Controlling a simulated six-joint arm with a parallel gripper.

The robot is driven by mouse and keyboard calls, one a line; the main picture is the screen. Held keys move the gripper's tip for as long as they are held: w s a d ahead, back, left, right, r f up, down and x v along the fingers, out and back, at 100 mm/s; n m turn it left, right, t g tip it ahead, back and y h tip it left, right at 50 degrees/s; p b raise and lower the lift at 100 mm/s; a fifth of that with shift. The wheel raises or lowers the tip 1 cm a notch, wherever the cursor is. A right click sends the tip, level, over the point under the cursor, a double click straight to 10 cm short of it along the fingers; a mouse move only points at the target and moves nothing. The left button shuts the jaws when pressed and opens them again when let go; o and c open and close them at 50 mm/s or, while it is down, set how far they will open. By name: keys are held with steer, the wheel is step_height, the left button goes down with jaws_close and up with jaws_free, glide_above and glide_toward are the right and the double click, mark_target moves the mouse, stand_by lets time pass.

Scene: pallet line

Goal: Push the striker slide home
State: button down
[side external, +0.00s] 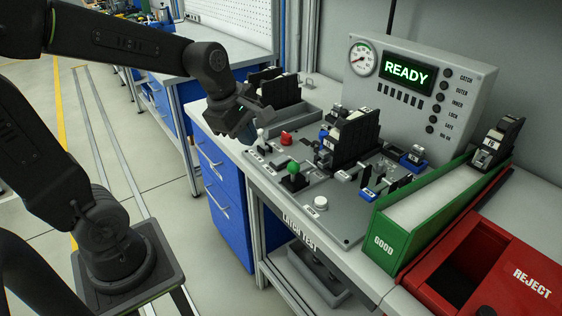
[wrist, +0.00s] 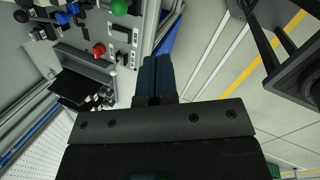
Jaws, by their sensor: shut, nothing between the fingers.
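The latch test fixture plate (side external: 275,182) lies on the bench. A black finned block (side external: 352,138) stands upright in its middle, with blue clamp parts (side external: 412,158) beside it. Small metal slide pieces (side external: 345,176) sit in front of the block; I cannot tell for sure which is the striker slide or how far in it is. My gripper (side external: 246,134) hangs over the plate's left end, near a white-topped knob (side external: 262,136). In the wrist view its fingers (wrist: 157,72) are shut together and empty, above the bench edge.
A green-ball lever (side external: 293,168), red button (side external: 287,138) and white button (side external: 320,203) rise from the plate. The panel display (side external: 407,73) reads READY. The green GOOD bin (side external: 384,235) and red REJECT bin (side external: 518,262) stand right. A tray (side external: 297,115) holding black parts is behind.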

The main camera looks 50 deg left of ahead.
steer(key=w+a+f+n, duration=0.3)
steer(key=w+a+n, duration=0.1)
steer(key=n, duration=0.7)
steer(key=shift+w+a+f+g, duration=0.15)
steer(key=shift+a+f+g, duration=0.1)
steer(key=shift+a+g, duration=0.1)
steer(key=shift+f, duration=0.1)
steer(key=w+d+f, duration=0.1)
steer(key=w+f, duration=0.5)
steer(key=f, duration=0.4)
steer(key=shift+w+d, duration=0.2)
steer(key=shift+w, duration=0.15)
glide_above(298, 176)
steer(key=shift+f, duration=0.1)
